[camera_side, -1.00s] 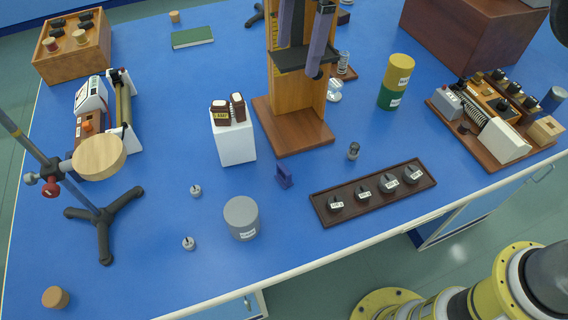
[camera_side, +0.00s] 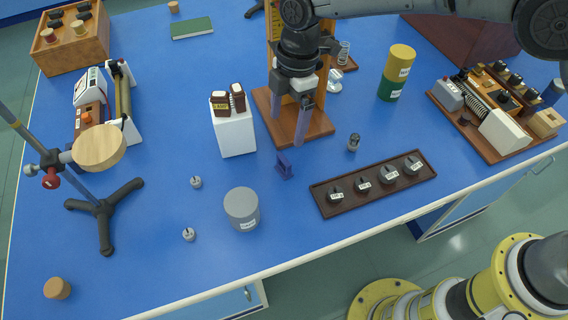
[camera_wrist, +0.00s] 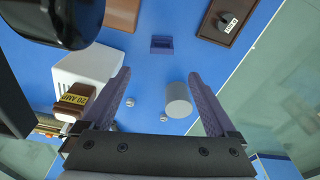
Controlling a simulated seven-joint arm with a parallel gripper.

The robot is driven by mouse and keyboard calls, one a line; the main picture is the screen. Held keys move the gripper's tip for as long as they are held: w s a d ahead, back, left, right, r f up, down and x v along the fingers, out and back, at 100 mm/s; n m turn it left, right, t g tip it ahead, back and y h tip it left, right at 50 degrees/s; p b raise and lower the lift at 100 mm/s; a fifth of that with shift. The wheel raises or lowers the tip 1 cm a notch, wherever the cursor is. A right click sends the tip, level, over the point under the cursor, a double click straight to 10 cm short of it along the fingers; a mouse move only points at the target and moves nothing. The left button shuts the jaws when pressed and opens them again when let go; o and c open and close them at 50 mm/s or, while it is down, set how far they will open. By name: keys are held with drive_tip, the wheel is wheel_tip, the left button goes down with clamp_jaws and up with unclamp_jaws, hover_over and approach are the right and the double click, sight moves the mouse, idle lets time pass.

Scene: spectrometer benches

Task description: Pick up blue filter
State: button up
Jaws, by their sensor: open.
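The blue filter (camera_side: 284,165) is a small upright blue-purple piece on the blue bench, in front of the wooden stand base. It also shows in the wrist view (camera_wrist: 162,46), near the top middle. My gripper (camera_side: 289,131) is open and empty, its two purple fingers pointing down. In the side view the fingers appear just above and behind the filter, over the stand base. In the wrist view the gripper (camera_wrist: 160,73) has the filter beyond its fingertips, between their lines. The fingers do not touch the filter.
A white block (camera_side: 235,138) with brown fuse-like pieces stands left of the filter. The wooden stand (camera_side: 310,135) is behind it. A grey cylinder (camera_side: 242,212) is front left, and a dark tray of weights (camera_side: 400,191) is right. Bare bench lies directly in front of the filter.

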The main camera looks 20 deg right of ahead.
sight(285, 158)
drive_tip(key=f, duration=0.5)
drive_tip(key=a+f, duration=0.1)
drive_tip(key=f, duration=0.1)
drive_tip(key=shift+s+f, duration=0.15)
drive_tip(key=shift+f, duration=0.15)
drive_tip(key=shift+s+f, duration=0.1)
drive_tip(key=shift+f, duration=2.6)
drive_tip(key=c, duration=1.4)
